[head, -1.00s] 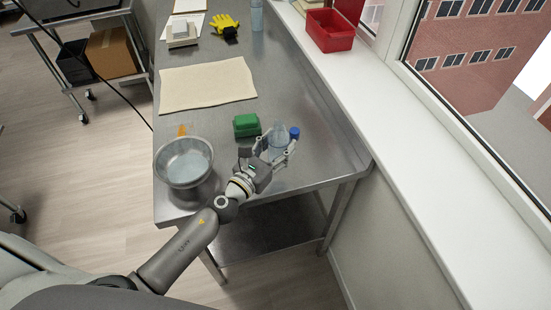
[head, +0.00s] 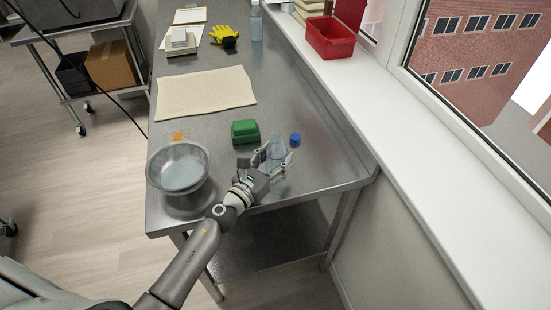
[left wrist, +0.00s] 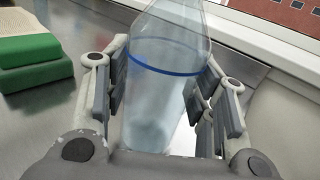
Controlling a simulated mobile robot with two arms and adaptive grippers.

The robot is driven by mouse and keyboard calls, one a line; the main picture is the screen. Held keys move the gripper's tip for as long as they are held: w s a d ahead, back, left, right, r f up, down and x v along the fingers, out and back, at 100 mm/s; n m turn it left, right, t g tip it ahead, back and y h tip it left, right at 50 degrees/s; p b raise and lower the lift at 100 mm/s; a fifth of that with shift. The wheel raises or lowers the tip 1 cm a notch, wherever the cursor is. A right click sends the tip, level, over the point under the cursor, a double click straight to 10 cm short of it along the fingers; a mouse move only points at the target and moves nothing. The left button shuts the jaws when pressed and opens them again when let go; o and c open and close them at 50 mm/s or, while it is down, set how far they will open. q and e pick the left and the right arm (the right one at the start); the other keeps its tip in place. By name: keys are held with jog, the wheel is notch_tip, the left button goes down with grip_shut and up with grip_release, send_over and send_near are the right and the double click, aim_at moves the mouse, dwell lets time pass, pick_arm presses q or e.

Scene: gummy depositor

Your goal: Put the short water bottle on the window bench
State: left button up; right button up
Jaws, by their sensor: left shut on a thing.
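The short water bottle (head: 276,150) is clear with a blue band, and stands over the near right part of the steel table. My left gripper (head: 274,158) is shut on it, with fingers on both sides of its body. In the left wrist view the bottle (left wrist: 165,85) fills the gap between the fingers (left wrist: 165,105); its top is cut off. A blue cap (head: 295,139) shows just beyond; I cannot tell whether it is on the bottle. The window bench (head: 405,185) is the long white ledge at the right. My right gripper is not in view.
A metal bowl (head: 179,168) and a green box (head: 245,131) are near the gripper. A red bin (head: 331,38) stands at the bench's far end; its near stretch is clear. A cloth (head: 205,92), yellow glove (head: 223,34) and another bottle (head: 256,22) lie farther back.

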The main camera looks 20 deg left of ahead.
pick_arm(q)
jog(key=shift+f, duration=0.2)
jog(key=o, duration=1.4)
jog(key=shift+r, duration=0.1)
jog(key=shift+o, duration=0.2)
jog(key=shift+r, duration=0.2)
jog(key=v, duration=0.3)
jog(key=b+v, duration=0.1)
jog(key=v, duration=0.2)
jog(key=b+v, duration=0.1)
jog(key=v, duration=0.3)
jog(key=shift+s+f, duration=0.1)
jog(key=shift+f, duration=0.15)
jog(key=shift+s+a+r+b, duration=0.1)
jog(key=shift+s+a+b, duration=0.1)
jog(key=shift+s+b, duration=0.35)
jog(key=shift+s+r, duration=0.1)
jog(key=shift+s, duration=0.2)
